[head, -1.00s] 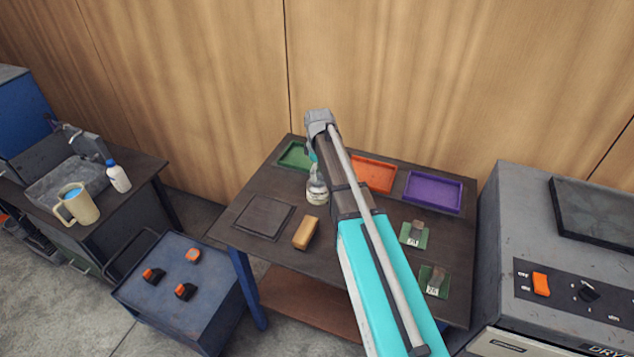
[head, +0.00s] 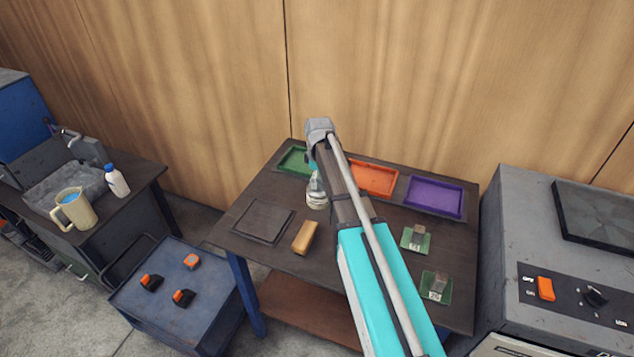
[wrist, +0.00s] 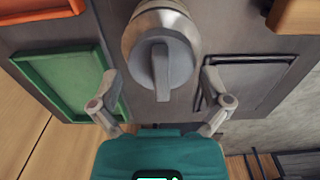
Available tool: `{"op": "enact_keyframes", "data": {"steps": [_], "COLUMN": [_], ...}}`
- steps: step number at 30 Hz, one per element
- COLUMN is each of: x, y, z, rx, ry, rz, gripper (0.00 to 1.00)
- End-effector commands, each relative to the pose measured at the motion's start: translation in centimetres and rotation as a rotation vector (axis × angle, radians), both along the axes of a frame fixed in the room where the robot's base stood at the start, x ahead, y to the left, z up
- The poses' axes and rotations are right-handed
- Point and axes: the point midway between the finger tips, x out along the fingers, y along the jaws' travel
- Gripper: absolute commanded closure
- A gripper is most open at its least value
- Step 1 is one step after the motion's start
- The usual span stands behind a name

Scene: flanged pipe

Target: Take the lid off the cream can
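The cream can (head: 316,199) is a small metallic pot standing on the dark workbench, left of my arm. In the wrist view its round grey lid (wrist: 180,65) is seen from above, seated on the can, with an upright bar-shaped grip (wrist: 160,72) across it. My gripper (wrist: 162,100) is open, with one finger on either side of the lid's near part. The fingers appear apart from the lid; their exact height relative to the grip cannot be told. In the head view my gripper is mostly hidden behind my arm.
Green (head: 296,160), orange (head: 373,178) and purple (head: 435,197) trays line the bench's back. A dark square plate (head: 263,220) and tan block (head: 304,238) lie left and in front of the can. Two green boards (head: 416,240) lie to the right.

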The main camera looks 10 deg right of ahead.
Motion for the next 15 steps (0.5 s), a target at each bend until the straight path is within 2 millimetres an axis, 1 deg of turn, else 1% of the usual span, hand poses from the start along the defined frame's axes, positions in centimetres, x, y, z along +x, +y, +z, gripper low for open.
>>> {"op": "enact_keyframes", "data": {"steps": [1,5,6,7,10,15], "x": [0.00,0.00,0.00,0.00,-0.01,-0.03], "y": [0.00,0.00,0.00,0.00,0.00,-0.01], "z": [0.00,0.00,0.00,0.00,-0.02,-0.04], "rx": [0.000,0.000,0.000,0.000,0.000,-0.001], "ry": [0.000,0.000,0.000,0.000,0.000,0.001], "rz": [0.000,0.000,0.000,0.000,0.000,0.000], "gripper": [0.20,0.45,0.52,0.56,0.61,0.62]}}
